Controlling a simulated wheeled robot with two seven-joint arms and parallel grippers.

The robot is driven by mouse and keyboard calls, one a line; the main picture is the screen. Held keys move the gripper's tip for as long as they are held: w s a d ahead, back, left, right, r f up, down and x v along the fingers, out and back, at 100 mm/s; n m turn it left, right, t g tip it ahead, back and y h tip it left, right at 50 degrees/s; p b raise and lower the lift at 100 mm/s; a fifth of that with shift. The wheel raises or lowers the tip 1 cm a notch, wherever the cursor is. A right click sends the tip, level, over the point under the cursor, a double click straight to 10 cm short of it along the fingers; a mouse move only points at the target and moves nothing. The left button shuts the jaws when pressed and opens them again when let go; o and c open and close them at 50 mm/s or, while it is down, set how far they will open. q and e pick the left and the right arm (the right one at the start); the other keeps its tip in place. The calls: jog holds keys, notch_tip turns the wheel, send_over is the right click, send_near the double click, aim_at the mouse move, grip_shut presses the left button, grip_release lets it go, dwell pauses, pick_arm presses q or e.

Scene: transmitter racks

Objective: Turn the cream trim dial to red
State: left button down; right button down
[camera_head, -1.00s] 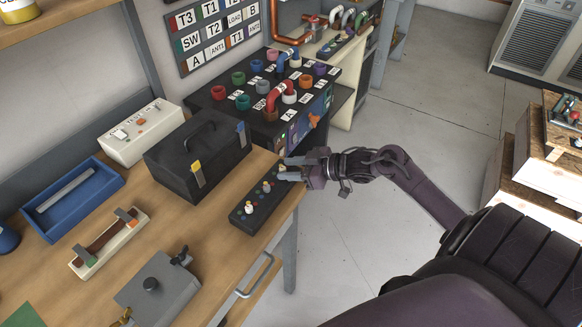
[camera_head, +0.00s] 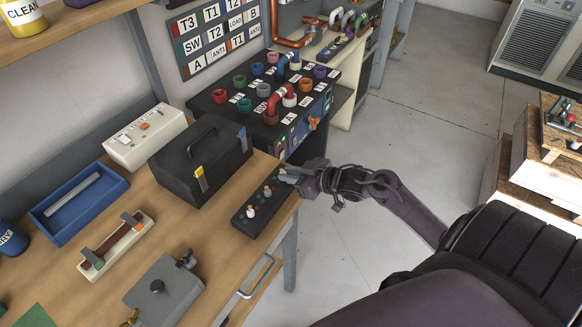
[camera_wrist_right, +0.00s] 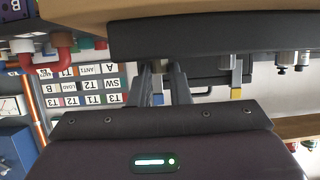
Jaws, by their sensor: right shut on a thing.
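The black trim panel (camera_head: 241,222) lies at the bench's right edge in the head view, with small coloured dots around its dials. In the wrist view, the two fingers (camera_wrist_right: 164,85) reach toward the panel's dark side (camera_wrist_right: 215,35); two other dials (camera_wrist_right: 295,60) show at right. My left gripper is not in view.
A black toolbox (camera_head: 200,165) stands just left of the panel. A dark patch unit (camera_head: 226,112) with coloured sockets is behind. A blue tray (camera_head: 50,221), a cream box (camera_head: 145,140) and a grey box (camera_head: 168,295) are also on the bench.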

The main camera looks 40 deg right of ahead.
jog(key=shift+s+a+r+m+t+h+p, duration=0.15)
jog(key=shift+m+t+h+p, duration=0.1)
jog(key=shift+m+h+p, duration=0.25)
jog(key=shift+w+a+r+m+t+h+p, duration=0.15)
jog(key=shift+m+t+h+p, duration=0.1)
jog(key=shift+m+h+p, duration=0.25)
jog(key=m+h, duration=0.1)
jog(key=m+h+p, duration=0.1)
jog(key=h, duration=0.1)
jog(key=shift+s+a+f+m, duration=0.1)
jog(key=shift+a+m, duration=0.15)
jog(key=shift+m, duration=0.15)
jog(key=m+h, duration=0.1)
jog(key=m+h+p, duration=0.1)
jog(key=h, duration=0.1)
jog(key=shift+a+f+m, duration=0.1)
jog(key=shift+a+m, duration=0.2)
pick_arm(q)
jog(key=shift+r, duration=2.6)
pick_arm(e)
jog(key=shift+w+a+m+g+h, duration=0.15)
jog(key=shift+m+g+h, duration=0.25)
jog(key=shift+m+h, duration=0.6)
jog(key=shift+w+a+m+g+h, duration=0.1)
jog(key=shift+m+g+h, duration=0.3)
jog(key=shift+m+h, duration=0.6)
jog(key=shift+h, duration=0.3)
jog(key=c, duration=1.3)
grip_release()
jog(key=shift+c, duration=0.2)
